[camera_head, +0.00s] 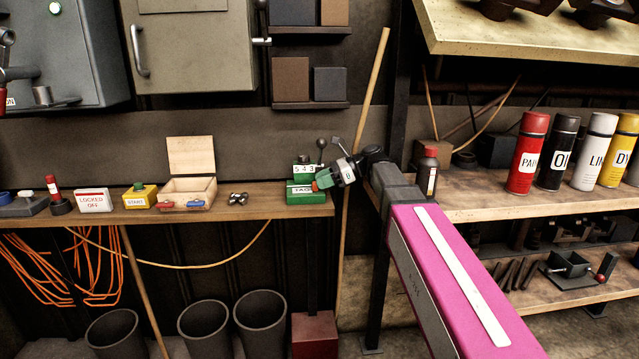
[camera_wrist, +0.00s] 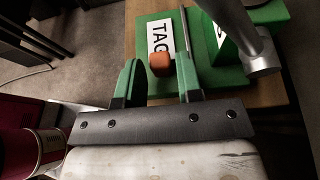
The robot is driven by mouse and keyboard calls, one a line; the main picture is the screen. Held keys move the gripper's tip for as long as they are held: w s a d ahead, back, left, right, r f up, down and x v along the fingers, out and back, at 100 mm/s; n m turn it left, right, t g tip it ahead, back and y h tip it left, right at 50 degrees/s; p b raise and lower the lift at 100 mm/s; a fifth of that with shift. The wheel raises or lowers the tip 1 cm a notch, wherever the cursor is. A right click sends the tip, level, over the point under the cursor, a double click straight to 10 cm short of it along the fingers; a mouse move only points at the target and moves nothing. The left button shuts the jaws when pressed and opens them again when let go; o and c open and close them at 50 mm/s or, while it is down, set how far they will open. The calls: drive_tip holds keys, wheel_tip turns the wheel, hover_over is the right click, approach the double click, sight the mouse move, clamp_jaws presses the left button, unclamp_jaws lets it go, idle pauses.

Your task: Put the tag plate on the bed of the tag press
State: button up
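The green tag press (camera_head: 303,196) stands at the right end of the wooden bench, with a "TAG" label on its front and a lever above it. My gripper (camera_head: 324,180) is at its right side. In the wrist view, the press's green base (camera_wrist: 215,76) lies just beyond my gripper (camera_wrist: 160,74). The two green fingers are apart. A small orange block (camera_wrist: 160,64) shows between the fingertips, with a visible gap to each finger. I cannot tell whether this block is the tag plate or whether it rests on the press. I cannot make out any other tag plate.
An open wooden box (camera_head: 190,190) with red and blue items, a dark metal part (camera_head: 238,199) and a "START" button box (camera_head: 140,197) stand left of the press. A dark bottle (camera_head: 427,171) and spray cans (camera_head: 528,152) stand on the right shelf. A metal lever (camera_wrist: 262,55) rises close to my gripper.

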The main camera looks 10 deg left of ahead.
drive_tip(key=v, duration=0.6)
drive_tip(key=shift+d, duration=0.1)
idle(1.9)
